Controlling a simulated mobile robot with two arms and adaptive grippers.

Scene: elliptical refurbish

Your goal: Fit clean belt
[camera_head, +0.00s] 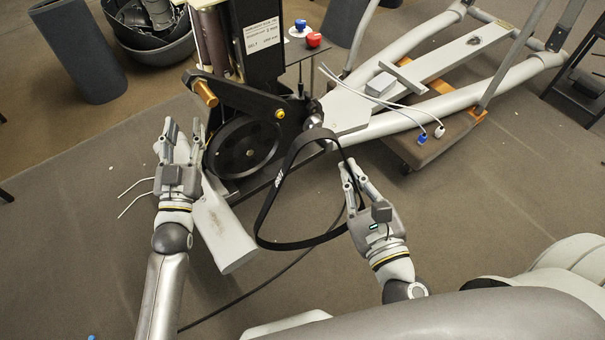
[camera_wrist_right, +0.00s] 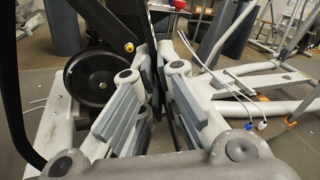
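The black belt (camera_head: 265,215) is a wide loop with white lettering, to the right of the machine's black pulley wheel (camera_head: 243,147). Its upper end is close to the hub at the frame's right side; I cannot tell whether it touches. My right gripper (camera_head: 350,172) has its fingertips at the belt's right side. In the right wrist view, a black strip of belt (camera_wrist_right: 158,85) runs between the closed-in fingertips. The pulley wheel also shows there (camera_wrist_right: 90,78). My left gripper (camera_head: 184,131) is open and empty, left of the pulley wheel.
A grey frame foot (camera_head: 222,230) sticks out below the pulley, between my arms. A wheeled dolly (camera_head: 432,150) supports the frame at right. White cables with blue and white plugs (camera_head: 422,138) hang beside it. Red and blue knobs (camera_head: 313,39) stand behind. The front floor has free room.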

